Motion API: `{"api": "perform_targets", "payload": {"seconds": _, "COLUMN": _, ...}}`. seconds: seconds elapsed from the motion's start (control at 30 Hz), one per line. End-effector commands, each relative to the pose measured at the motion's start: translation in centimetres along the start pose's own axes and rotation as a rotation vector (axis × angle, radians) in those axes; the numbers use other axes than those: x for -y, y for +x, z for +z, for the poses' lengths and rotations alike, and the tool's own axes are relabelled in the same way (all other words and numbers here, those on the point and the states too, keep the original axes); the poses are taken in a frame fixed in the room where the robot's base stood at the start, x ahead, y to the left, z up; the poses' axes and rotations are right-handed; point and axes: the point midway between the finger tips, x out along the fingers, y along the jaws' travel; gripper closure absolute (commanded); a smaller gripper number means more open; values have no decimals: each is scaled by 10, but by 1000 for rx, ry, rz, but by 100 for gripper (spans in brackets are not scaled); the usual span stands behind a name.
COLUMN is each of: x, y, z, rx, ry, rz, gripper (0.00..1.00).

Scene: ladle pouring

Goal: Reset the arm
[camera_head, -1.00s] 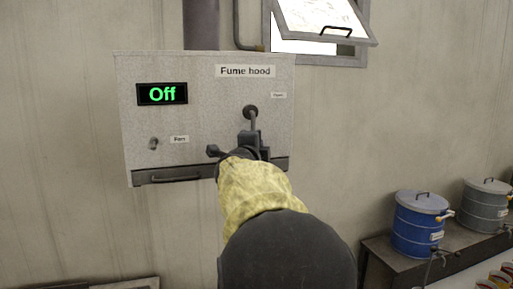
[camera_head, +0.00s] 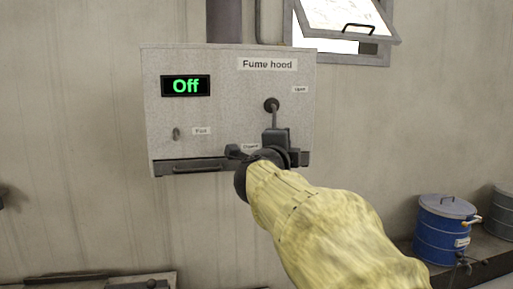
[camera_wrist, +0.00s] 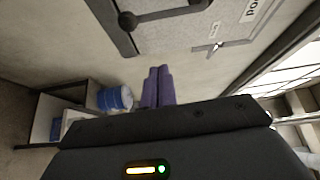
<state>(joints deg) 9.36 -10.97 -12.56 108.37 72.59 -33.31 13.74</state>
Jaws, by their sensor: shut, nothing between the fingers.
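My gripper (camera_wrist: 158,87) shows in the wrist view with its two purple fingers together and nothing between them. In the head view my dark wrist and yellow-sleeved arm reach up from the lower right to the front of the fume hood box (camera_head: 225,120). The arm covers the box's lower right part.
A window (camera_head: 342,25) with a tilted pane is at the upper right. A blue lidded drum (camera_head: 443,230) and a grey one (camera_head: 502,218) stand on a bench at the right. A drawer-like handle (camera_head: 197,169) runs along the box's bottom. The wall at left is mostly clear.

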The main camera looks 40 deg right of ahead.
Motion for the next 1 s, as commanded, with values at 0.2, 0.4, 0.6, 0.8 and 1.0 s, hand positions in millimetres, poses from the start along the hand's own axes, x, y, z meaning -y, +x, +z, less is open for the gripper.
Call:
{"api": "perform_targets", "payload": {"seconds": 0.2, "x": 0, "y": 0, "z": 0, "rx": 1, "ry": 0, "rz": 0, "gripper": 100}}
{"api": "perform_targets", "payload": {"seconds": 0.4, "x": 0, "y": -1, "z": 3, "rx": 6, "ry": -1, "rz": 0, "gripper": 100}}
{"api": "perform_targets", "payload": {"seconds": 0.6, "x": -23, "y": -4, "z": 35, "rx": 108, "ry": -116, "rz": 16, "gripper": 100}}
{"api": "perform_targets", "payload": {"seconds": 0.8, "x": -97, "y": -30, "z": 114, "rx": 397, "ry": -436, "rz": 67, "gripper": 100}}
{"api": "perform_targets", "payload": {"seconds": 1.0, "x": -191, "y": -83, "z": 173, "rx": 726, "ry": -780, "rz": 130, "gripper": 100}}
